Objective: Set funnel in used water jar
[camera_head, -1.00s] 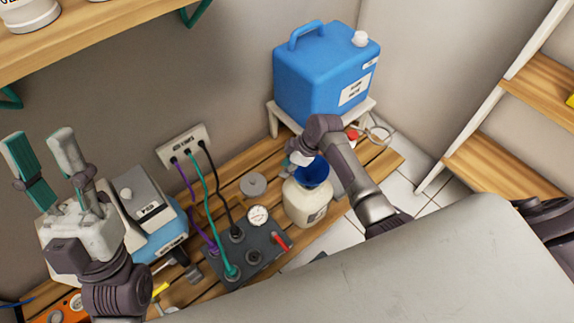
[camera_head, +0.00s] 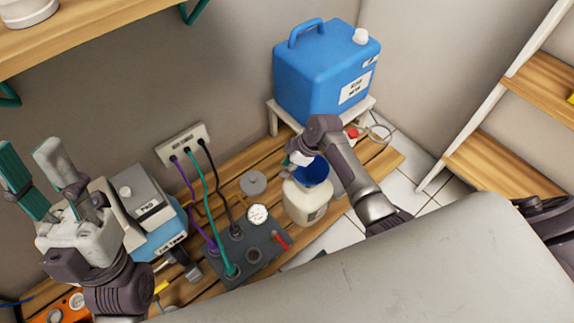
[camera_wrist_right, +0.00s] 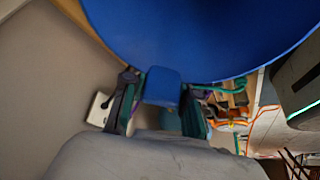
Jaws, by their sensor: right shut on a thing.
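The blue funnel (camera_head: 314,174) is at the mouth of the white used water jar (camera_head: 305,204), which stands upright on the slatted wooden bench. My right gripper (camera_head: 300,158) is shut on the funnel at its rim side. In the right wrist view the wide blue funnel (camera_wrist_right: 200,40) fills the top, and its blue tab sits between the fingers of my right gripper (camera_wrist_right: 160,100). Whether the funnel's spout is fully inside the jar is hidden. My left gripper (camera_head: 35,170) is raised at the left, open and empty, its two fingers apart.
A blue water canister (camera_head: 320,80) stands on a small white stool behind the jar. A grey control box (camera_head: 250,250) with a gauge and hoses is left of the jar. A round grey lid (camera_head: 253,183) lies on the bench. A pale grey surface (camera_head: 400,270) covers the foreground.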

